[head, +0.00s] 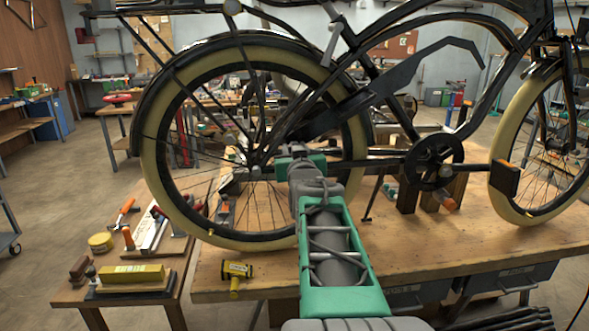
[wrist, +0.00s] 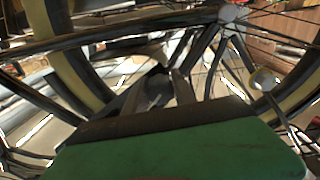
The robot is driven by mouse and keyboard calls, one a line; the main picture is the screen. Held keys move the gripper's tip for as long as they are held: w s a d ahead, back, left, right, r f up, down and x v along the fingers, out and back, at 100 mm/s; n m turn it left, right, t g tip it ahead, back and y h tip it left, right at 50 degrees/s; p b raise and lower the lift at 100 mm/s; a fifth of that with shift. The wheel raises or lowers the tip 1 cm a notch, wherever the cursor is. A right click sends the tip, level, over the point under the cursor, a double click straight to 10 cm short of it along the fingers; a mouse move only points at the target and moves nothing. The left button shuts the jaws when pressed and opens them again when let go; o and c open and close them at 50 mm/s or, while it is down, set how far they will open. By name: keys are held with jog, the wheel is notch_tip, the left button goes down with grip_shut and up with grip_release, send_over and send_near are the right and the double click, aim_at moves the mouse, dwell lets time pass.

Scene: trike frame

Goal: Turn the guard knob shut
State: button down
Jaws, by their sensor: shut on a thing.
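The black chain guard (head: 385,90) slants up to the right over the rear wheel of the bicycle frame. My gripper (head: 298,150) is at the guard's lower left end, just right of the rear hub, its fingers mostly hidden behind its own green body. In the wrist view my gripper (wrist: 163,88) has its two fingers close together on a small dark part at their tips. That part sits where the guard knob would be, but it is mostly hidden. I cannot tell how far the knob is turned.
The rear wheel (head: 150,150) with its spokes and the frame tubes crowd around my gripper. The wooden bench (head: 420,240) lies below. A yellow-headed tool (head: 236,275) lies near its front edge. A side table (head: 125,292) at left holds several tools.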

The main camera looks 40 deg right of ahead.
jog(key=n+b, duration=0.1)
jog(key=b, duration=0.1)
jog(key=n+b, duration=0.1)
jog(key=n, duration=0.1)
jog(key=n+b, duration=0.1)
jog(key=b, duration=0.1)
jog(key=shift+f+b, duration=0.25)
jog(key=shift+b, duration=0.1)
jog(key=n+b, duration=0.3)
jog(key=n, duration=0.1)
jog(key=shift+d+r, duration=0.1)
jog(key=shift+r, duration=0.15)
jog(key=shift+r+b, duration=0.1)
jog(key=shift+b, duration=0.2)
jog(key=c, duration=1)
grip_release()
jog(key=shift+c, duration=0.2)
jog(key=v, duration=0.8)
jog(key=shift+b, duration=0.35)
jog(key=shift+w, duration=0.1)
